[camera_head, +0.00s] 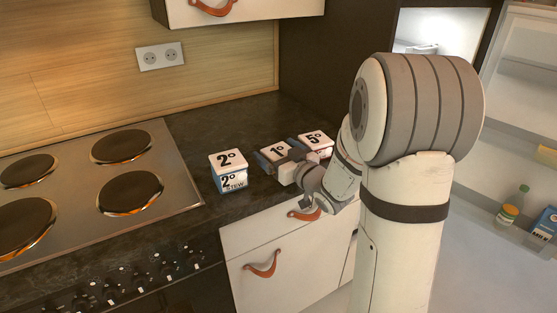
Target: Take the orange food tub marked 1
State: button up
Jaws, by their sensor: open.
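A tub marked 1° (274,151) stands on the dark counter, between a tub marked 2° (228,171) on its left and a tub marked 5° (315,143) on its right. Its top is white with a black number, and a blue edge shows at its left; I see no orange on it. My gripper (288,167) is open, right at the front right of the 1° tub, and hides much of its front. I cannot tell whether the fingers touch the tub.
A stove (92,185) with several burners lies to the left. Drawers with leather pulls (262,265) are below the dark counter (195,130). A wall cabinet hangs above.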

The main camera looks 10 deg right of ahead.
jog(key=shift+c, duration=0.5)
jog(key=c, duration=1.1)
jog(key=shift+o, duration=0.2)
jog(key=shift+r, duration=0.15)
